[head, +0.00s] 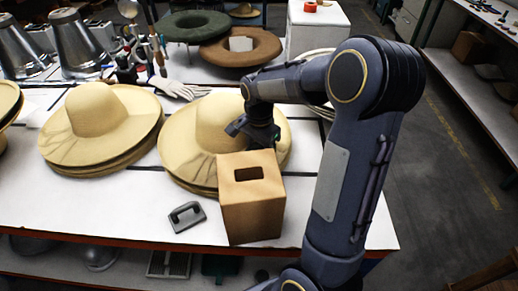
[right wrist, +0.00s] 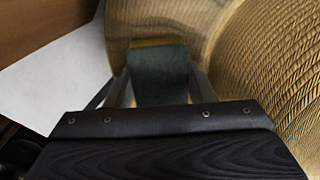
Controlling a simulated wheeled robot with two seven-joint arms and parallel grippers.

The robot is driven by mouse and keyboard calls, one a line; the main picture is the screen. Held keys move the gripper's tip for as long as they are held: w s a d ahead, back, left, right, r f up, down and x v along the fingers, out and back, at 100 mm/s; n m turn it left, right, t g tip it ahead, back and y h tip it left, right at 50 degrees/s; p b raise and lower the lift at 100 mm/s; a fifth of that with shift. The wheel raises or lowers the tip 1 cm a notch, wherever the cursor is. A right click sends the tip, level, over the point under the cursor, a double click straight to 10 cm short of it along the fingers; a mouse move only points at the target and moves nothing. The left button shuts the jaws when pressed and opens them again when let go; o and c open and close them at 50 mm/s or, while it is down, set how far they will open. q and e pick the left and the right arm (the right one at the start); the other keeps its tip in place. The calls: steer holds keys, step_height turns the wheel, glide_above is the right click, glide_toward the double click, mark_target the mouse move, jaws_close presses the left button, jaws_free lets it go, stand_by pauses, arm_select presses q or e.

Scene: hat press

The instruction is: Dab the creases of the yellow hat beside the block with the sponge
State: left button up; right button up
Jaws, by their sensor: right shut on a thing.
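A yellow straw hat (head: 208,135) lies on a stack of hats behind the tan wooden block (head: 251,205), which has a slot in its top. Dark crease-like marks show on the hat's front brim. My right gripper (head: 256,136) is over the right side of this hat. In the right wrist view it is shut on a green sponge (right wrist: 158,78) with a yellow edge. The sponge's far end is close to the woven hat (right wrist: 265,70); I cannot tell whether they touch. In the head view the sponge is hidden by the gripper and arm. My left gripper is not in view.
Another stack of yellow hats (head: 95,122) stands to the left. A grey handled tool (head: 186,217) lies left of the block. White gloves (head: 178,89), green and brown hats (head: 240,56) and metal cones (head: 75,45) are at the back. The white table's front left is clear.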

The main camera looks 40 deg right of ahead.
step_height(320, 180, up, 13)
steer(key=p, duration=1)
stand_by(0.7)
